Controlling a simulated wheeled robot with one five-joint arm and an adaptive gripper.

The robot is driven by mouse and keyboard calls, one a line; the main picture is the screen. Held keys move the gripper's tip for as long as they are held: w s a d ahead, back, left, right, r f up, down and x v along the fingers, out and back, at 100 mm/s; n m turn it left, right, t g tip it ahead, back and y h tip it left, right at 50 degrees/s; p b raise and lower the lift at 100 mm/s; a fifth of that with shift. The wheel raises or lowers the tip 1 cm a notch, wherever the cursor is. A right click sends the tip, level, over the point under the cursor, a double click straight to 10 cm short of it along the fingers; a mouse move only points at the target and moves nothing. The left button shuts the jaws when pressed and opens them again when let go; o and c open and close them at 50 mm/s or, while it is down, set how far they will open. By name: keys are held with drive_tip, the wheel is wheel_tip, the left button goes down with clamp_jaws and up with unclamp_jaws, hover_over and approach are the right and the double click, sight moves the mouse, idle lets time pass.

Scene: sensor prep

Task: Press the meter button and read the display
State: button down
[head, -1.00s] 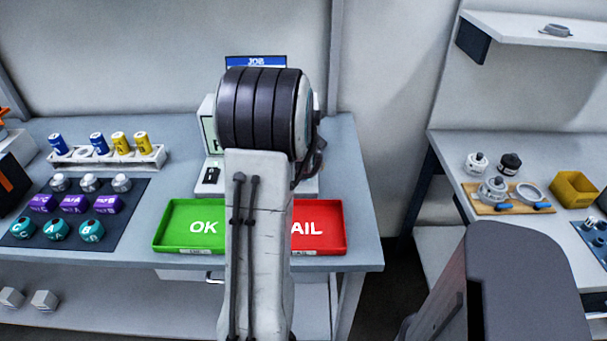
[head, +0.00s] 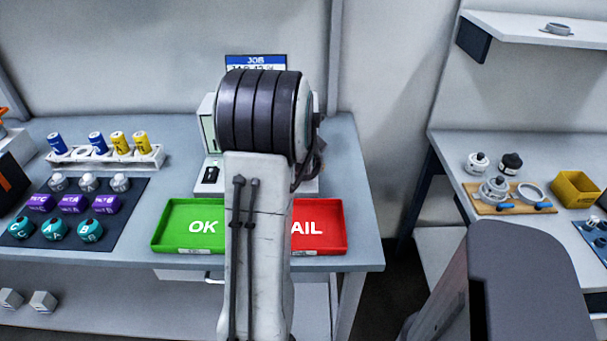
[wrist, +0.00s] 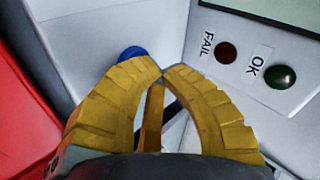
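The meter (head: 206,128) is a pale box at the back of the left bench, mostly hidden behind my arm in the head view. In the wrist view its panel has a blue button (wrist: 131,52), a dark red FAIL lamp (wrist: 226,53) and a green OK lamp (wrist: 281,77). Part of the display (wrist: 290,12) shows at the top edge, with no reading visible. My gripper (wrist: 161,71) has yellow fingers with their tips together. The left finger partly covers the blue button; I cannot tell whether it touches. My gripper is hidden in the head view.
A green OK tray (head: 180,226) and a red FAIL tray (head: 335,228) lie in front of the meter. A rack (head: 85,160) of blue and yellow cells and a dark mat (head: 130,203) with several parts are at left. A job card (head: 240,62) stands behind.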

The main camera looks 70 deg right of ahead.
drive_tip(key=shift+f, duration=0.25)
drive_tip(key=shift+r, duration=0.15)
idle(0.3)
drive_tip(key=shift+r+p, duration=0.3)
drive_tip(key=shift+r, duration=0.5)
drive_tip(key=shift+r, duration=0.1)
drive_tip(key=shift+r+p, duration=1.55)
drive_tip(key=shift+r, duration=0.9)
